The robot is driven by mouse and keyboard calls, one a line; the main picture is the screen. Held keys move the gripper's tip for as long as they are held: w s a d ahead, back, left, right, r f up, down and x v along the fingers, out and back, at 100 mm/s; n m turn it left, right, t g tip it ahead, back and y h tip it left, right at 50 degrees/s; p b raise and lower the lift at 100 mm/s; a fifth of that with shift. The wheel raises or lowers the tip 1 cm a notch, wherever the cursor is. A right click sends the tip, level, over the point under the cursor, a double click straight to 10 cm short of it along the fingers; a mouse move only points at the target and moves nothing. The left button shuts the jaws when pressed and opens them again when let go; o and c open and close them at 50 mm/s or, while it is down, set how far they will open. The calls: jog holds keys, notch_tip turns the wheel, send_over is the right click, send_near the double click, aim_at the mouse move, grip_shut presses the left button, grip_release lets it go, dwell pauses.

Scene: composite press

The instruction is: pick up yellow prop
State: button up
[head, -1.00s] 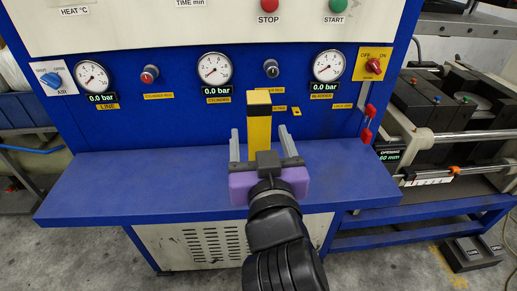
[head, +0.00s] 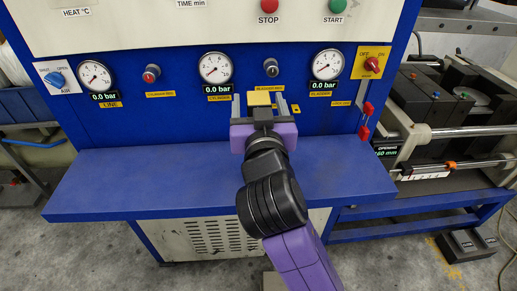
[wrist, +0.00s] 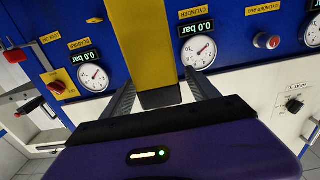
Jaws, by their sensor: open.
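The yellow prop (head: 259,98) stands at the back of the blue shelf, in front of the panel. In the head view only its upper end shows above my gripper (head: 259,104); the rest is hidden behind the gripper body. In the wrist view the prop (wrist: 143,45) is a long yellow bar with a dark grey end. My gripper is open, with one finger on each side of the prop. Gaps show beside the bar in the wrist view, and I cannot tell whether either finger touches it.
The blue shelf (head: 110,188) is otherwise clear. Behind it the blue panel carries gauges (head: 215,68), knobs and a yellow switch plate (head: 372,62). Red clips (head: 365,120) hang at the panel's right edge. Another machine (head: 450,105) stands to the right.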

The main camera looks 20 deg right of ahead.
grip_shut()
jog(key=shift+r, duration=0.1)
dwell(0.3)
